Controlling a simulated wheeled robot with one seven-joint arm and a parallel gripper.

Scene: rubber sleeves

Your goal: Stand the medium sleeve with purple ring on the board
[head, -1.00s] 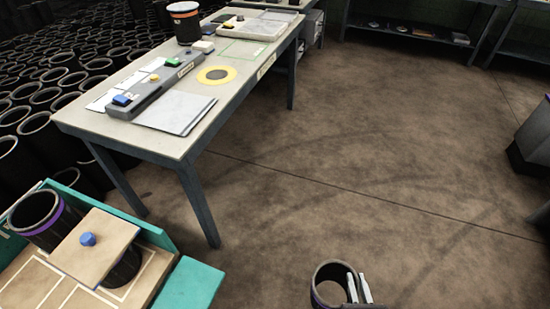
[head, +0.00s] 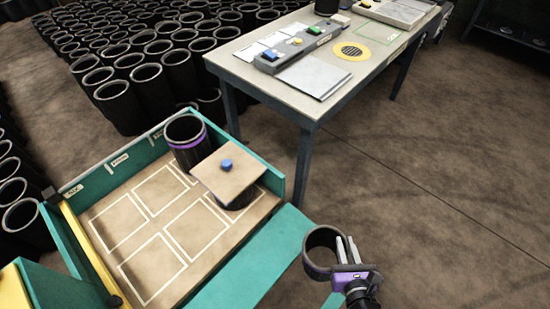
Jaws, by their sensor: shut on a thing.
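My gripper (head: 347,244) is shut on the wall of a black, open-topped sleeve (head: 317,264). The sleeve is held upright, to the right of the teal-edged tray and apart from it. A trace of purple shows low on its side; the rest of its ring is hard to see. The board (head: 133,222) is a light wooden surface with white outlined rectangles, inside the teal walls. A black sleeve with a purple ring (head: 190,146) stands at its back corner. Another dark sleeve (head: 240,200) stands beside that one, mostly hidden under a square wooden plate (head: 229,173) with a blue knob.
A teal flap (head: 262,255) lies between the board and my gripper. A grey worktable (head: 250,75) with a button panel (head: 297,48) stands behind. Many black sleeves (head: 120,105) crowd the floor at the back left. The brown floor (head: 440,170) at the right is clear.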

